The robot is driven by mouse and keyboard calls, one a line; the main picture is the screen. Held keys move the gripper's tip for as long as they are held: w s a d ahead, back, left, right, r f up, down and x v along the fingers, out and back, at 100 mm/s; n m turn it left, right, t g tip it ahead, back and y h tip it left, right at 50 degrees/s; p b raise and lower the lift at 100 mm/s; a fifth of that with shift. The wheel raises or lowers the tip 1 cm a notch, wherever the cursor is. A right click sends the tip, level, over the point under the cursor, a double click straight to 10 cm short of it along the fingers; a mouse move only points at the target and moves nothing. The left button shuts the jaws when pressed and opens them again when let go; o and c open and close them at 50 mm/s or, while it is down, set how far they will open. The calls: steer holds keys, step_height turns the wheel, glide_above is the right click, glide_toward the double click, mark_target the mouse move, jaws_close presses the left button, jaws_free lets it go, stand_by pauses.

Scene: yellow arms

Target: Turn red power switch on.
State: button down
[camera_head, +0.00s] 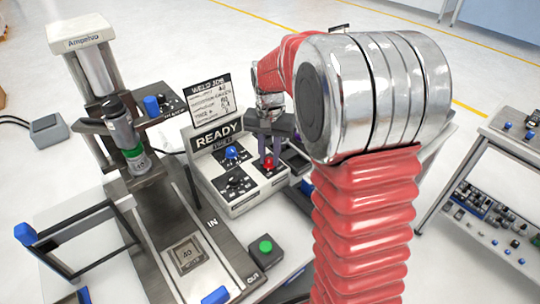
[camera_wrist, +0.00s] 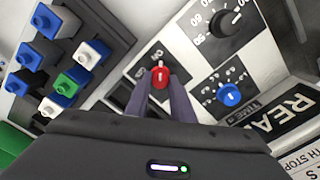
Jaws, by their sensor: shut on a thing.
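The red power switch (camera_head: 268,163) is a small red knob on the right part of the white control box (camera_head: 243,199), beside the blue knob (camera_head: 232,152). In the wrist view the red switch (camera_wrist: 160,75) sits between the tips of my gripper (camera_wrist: 164,84), with a white mark on it and ON/OFF lettering around it. My gripper (camera_head: 269,158) reaches down from above, its two grey fingers shut on the red switch. The fingers hide the switch's sides and part of its label.
A READY display (camera_head: 218,138) and a weld job card (camera_head: 210,100) stand behind the knobs. A black knob (camera_wrist: 225,22) is close to the switch. A press (camera_head: 120,130) stands left; a green button box (camera_head: 265,250) is in front. A rack of coloured blocks (camera_wrist: 70,65) lies beside the box.

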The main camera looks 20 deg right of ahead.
mark_target(269, 158)
steer(key=c, duration=1.5)
jaws_free()
steer(key=shift+c, duration=0.2)
step_height(269, 158, up, 14)
steer(key=shift+w+f, duration=0.1)
